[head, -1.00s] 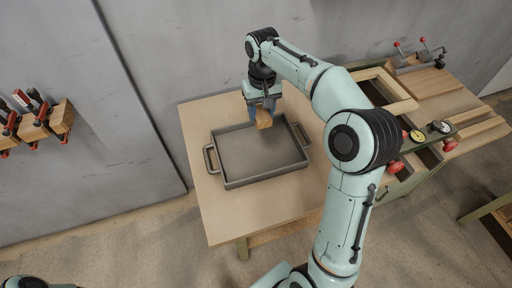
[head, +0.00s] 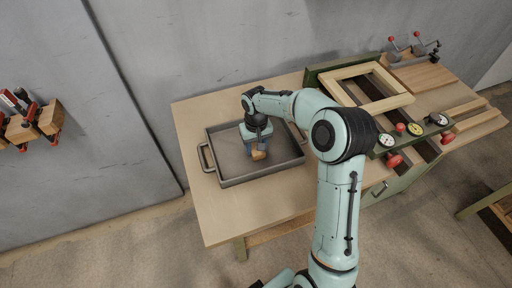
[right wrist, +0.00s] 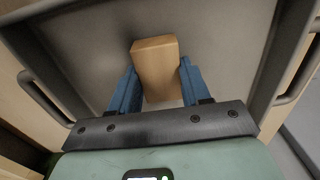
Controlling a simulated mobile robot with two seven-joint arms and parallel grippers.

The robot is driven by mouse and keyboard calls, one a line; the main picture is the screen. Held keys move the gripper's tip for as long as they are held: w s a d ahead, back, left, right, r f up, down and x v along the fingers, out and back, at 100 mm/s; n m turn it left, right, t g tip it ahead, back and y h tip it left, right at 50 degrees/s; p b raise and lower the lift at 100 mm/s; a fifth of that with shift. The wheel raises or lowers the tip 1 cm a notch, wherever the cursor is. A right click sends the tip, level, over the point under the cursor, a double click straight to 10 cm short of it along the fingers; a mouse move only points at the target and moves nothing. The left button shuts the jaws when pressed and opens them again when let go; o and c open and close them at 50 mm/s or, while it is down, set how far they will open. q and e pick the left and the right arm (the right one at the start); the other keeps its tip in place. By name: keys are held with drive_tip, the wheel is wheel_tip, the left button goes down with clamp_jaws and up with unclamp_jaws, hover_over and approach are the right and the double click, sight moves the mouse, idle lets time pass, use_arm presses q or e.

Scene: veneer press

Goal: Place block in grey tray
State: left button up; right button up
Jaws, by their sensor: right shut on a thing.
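The block (head: 259,155) is small and light wood-coloured. In the head view it is at the tip of my right gripper (head: 256,150), over the middle of the grey tray (head: 236,181). In the right wrist view the block (right wrist: 156,66) sits between the two blue fingers of my right gripper (right wrist: 157,88), which is shut on it. The tray's floor and raised walls surround it there. I cannot tell whether the block touches the tray floor. My left gripper is not in view.
The tray stands on a pale wooden table (head: 213,218) and has a handle at each end. To the right is a bench with a wooden frame (head: 397,101), dials and red knobs. Clamps (head: 35,117) hang on the wall at left.

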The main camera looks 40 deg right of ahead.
drive_tip(key=shift+f, duration=0.55)
drive_tip(key=shift+f, duration=0.25)
drive_tip(key=o, duration=1.1)
drive_tip(key=shift+r, duration=0.1)
drive_tip(key=shift+c, duration=0.2)
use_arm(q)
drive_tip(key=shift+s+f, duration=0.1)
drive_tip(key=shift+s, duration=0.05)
use_arm(e)
drive_tip(key=shift+r, duration=0.1)
drive_tip(key=shift+r, duration=0.35)
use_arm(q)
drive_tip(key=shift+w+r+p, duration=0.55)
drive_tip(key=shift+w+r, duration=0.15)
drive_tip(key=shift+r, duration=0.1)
use_arm(e)
wheel_tip(320, 180, up, 12)
drive_tip(key=shift+f, duration=0.25)
